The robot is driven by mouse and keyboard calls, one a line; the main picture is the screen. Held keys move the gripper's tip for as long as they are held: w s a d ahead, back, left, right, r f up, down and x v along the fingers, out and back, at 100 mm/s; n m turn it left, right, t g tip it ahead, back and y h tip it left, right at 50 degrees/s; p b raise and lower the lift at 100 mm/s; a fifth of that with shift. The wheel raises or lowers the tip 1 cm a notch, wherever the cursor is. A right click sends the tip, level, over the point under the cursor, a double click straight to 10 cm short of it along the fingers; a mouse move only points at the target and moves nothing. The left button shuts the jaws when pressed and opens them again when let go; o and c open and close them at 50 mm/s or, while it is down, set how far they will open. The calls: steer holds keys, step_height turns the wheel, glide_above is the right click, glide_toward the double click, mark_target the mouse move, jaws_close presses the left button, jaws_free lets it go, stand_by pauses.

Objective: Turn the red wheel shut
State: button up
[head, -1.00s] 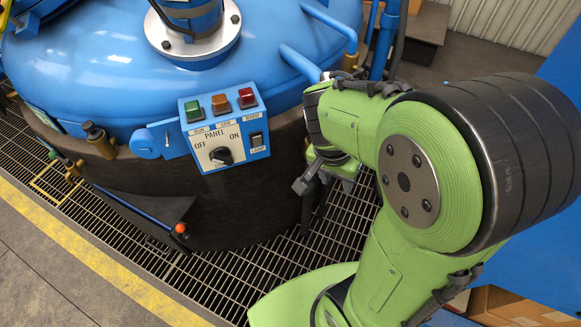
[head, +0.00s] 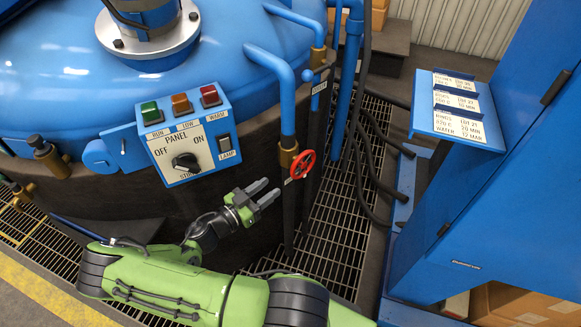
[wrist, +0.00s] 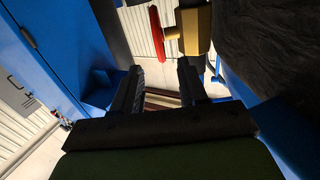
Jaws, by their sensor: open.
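The red wheel (head: 302,164) is mounted on a brass valve body (head: 287,153) at the lower end of a blue pipe, right of the control panel. In the wrist view the red wheel (wrist: 157,38) shows edge-on beside the brass valve body (wrist: 195,30), beyond the fingers. My gripper (head: 266,193) is open and empty, a little below and left of the wheel, and apart from it. In the wrist view both dark fingers of my gripper (wrist: 160,82) are spread with nothing between them.
The control panel (head: 188,138) with its knob is close left of the gripper. Blue pipes (head: 350,85) and dark hoses (head: 366,150) stand behind and right of the wheel. A blue cabinet (head: 490,220) with a label shelf (head: 425,125) is at right. Floor grating (head: 330,245) lies below.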

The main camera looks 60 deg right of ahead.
mark_target(302, 165)
steer(key=b+x, duration=0.2)
steer(key=x, duration=1.2)
steer(key=shift+s+f, duration=0.1)
jaws_close()
